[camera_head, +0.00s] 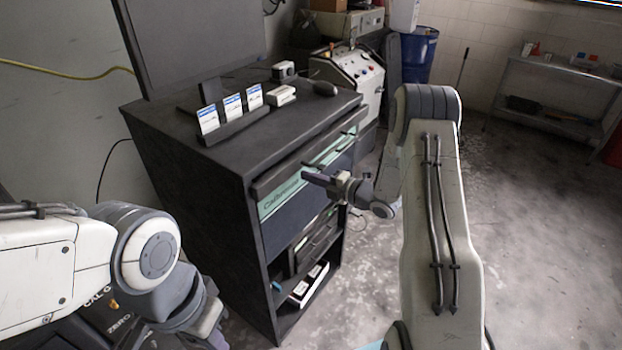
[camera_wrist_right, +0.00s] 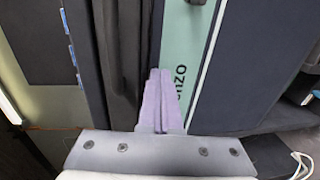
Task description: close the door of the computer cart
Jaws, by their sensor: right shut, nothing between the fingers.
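The dark computer cart (camera_head: 190,185) stands in the middle of the head view. Its front has a dark ledge with handles at the top. Below the ledge is a panel with a teal lettered band (camera_head: 285,193), and under that an open shelf bay. I cannot tell for sure which part is the door or how far it stands open. My right gripper (camera_head: 308,178) is shut and empty, in front of the band. In the right wrist view its closed fingers (camera_wrist_right: 157,85) overlap the teal band (camera_wrist_right: 180,45); contact is unclear. My left gripper (camera_head: 212,325) is low at left, partly hidden.
On the cart top are a monitor (camera_head: 195,40), a card holder (camera_head: 235,124) and a mouse (camera_head: 325,88). The lower bay holds a white-fronted box (camera_head: 308,287). A grey machine (camera_head: 350,78) and a blue drum (camera_head: 418,55) stand behind.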

